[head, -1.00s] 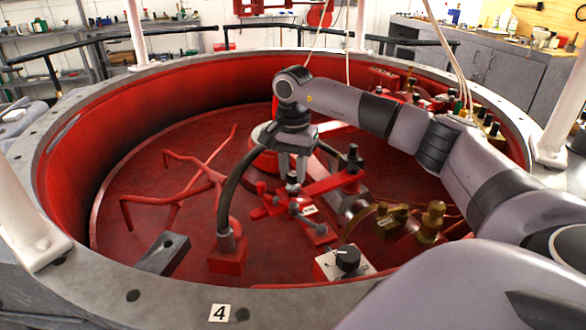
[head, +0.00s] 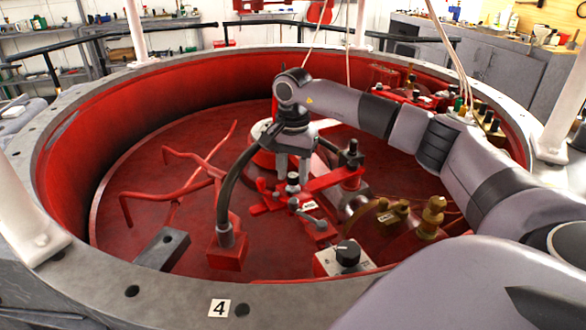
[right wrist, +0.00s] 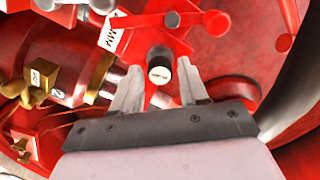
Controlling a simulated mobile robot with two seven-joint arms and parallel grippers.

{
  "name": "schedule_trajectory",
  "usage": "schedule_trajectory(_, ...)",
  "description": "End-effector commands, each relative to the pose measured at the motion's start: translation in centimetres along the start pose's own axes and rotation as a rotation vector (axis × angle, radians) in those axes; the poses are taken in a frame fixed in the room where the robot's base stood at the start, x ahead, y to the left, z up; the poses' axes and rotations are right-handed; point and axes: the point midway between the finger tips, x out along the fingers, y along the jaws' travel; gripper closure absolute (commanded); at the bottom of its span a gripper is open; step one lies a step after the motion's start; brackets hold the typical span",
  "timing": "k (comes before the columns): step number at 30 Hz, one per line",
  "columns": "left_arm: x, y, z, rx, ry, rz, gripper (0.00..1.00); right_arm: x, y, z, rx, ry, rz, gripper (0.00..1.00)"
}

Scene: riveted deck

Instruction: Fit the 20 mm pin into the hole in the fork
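The pin (right wrist: 159,70) is a short dark cylinder with a pale top. In the right wrist view it stands between my right gripper's (right wrist: 159,77) two fingers, with a gap visible on each side. In the head view its pale top (head: 292,182) shows under my right gripper (head: 293,176), which is open and points down. The red fork (head: 330,182) lies around and below the pin; it carries a white label (right wrist: 116,32) that seems to read 20MM. The hole is hidden, and I cannot tell how deep the pin sits. My left gripper is not in view.
A curved dark hose on a red block (head: 228,258) stands left of the gripper. Brass fittings (head: 433,215) and a black knob on a white box (head: 347,255) are at the right front. Red branching pipes (head: 200,180) lie left.

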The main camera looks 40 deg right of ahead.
Motion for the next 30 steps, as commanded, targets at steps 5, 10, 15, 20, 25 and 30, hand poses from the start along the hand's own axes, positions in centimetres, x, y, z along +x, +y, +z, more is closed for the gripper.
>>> schedule_trajectory(5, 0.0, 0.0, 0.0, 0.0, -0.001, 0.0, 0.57, -0.1, 0.0, 0.0, 0.0, 0.0, -0.001, 0.41)
schedule_trajectory(10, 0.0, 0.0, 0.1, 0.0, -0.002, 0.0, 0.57, 0.0, 0.0, 0.0, 0.0, 0.0, 0.0, 0.41)
schedule_trajectory(15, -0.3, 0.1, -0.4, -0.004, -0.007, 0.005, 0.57, -1.5, -0.1, 0.0, 0.0, 0.002, -0.005, 0.41)
schedule_trajectory(20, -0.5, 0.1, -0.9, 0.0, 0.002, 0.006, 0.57, -4.3, -0.1, 0.0, 0.0, 0.001, -0.004, 0.41)
schedule_trajectory(25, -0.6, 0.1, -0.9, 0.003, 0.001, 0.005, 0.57, -6.5, -0.1, 0.0, -0.001, 0.0, -0.003, 0.41)
schedule_trajectory(30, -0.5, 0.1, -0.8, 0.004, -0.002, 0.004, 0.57, -7.2, 0.0, 0.0, -0.001, -0.001, 0.0, 0.41)
